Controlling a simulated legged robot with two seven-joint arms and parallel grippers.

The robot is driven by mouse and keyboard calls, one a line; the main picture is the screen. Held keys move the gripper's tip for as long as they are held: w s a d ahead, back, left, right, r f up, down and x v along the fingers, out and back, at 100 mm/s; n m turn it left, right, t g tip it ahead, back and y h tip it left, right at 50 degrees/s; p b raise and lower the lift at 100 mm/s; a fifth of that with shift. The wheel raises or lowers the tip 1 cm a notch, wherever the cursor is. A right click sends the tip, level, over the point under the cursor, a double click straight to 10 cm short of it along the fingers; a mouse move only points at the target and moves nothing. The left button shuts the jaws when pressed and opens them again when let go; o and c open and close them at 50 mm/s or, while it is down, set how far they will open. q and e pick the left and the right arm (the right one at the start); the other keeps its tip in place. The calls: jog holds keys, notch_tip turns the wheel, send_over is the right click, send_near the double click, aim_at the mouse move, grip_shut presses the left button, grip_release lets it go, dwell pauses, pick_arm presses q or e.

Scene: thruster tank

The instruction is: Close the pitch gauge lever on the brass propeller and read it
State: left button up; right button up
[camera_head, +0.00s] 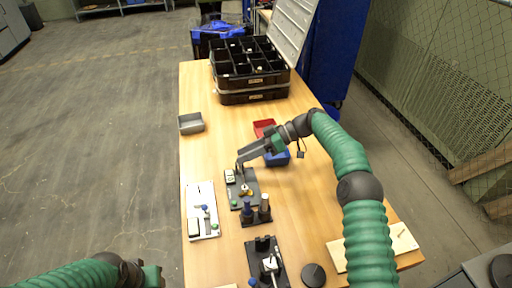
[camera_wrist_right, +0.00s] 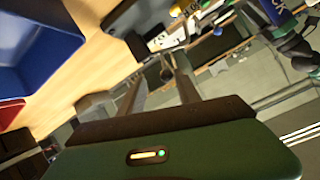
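The brass propeller (camera_head: 246,191) sits on a dark plate (camera_head: 237,201) in the middle of the table. A small white gauge display (camera_head: 230,176) is at the plate's far left corner; what looks like the same display shows in the wrist view (camera_wrist_right: 168,39), its reading too small to make out. The lever cannot be told apart. My right gripper (camera_head: 239,168) is above the plate's far end, pointing down. In the wrist view its two fingers (camera_wrist_right: 160,70) stand apart with nothing clearly between them. My left gripper (camera_head: 152,276) is at the bottom left, off the table, its fingers not visible.
A white board (camera_head: 202,222) lies left of the plate. A blue bin (camera_head: 277,159) and red bin (camera_head: 264,127) stand beside my right forearm. A grey tray (camera_head: 190,123), black divided case (camera_head: 252,97) and bottle holder (camera_head: 257,218) are also on the table.

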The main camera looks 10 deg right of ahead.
jog(key=p+v, duration=0.1)
jog(key=v, duration=0.5)
jog(key=shift+d+p, duration=0.35)
jog(key=shift+p, duration=0.05)
jog(key=shift+r, duration=0.2)
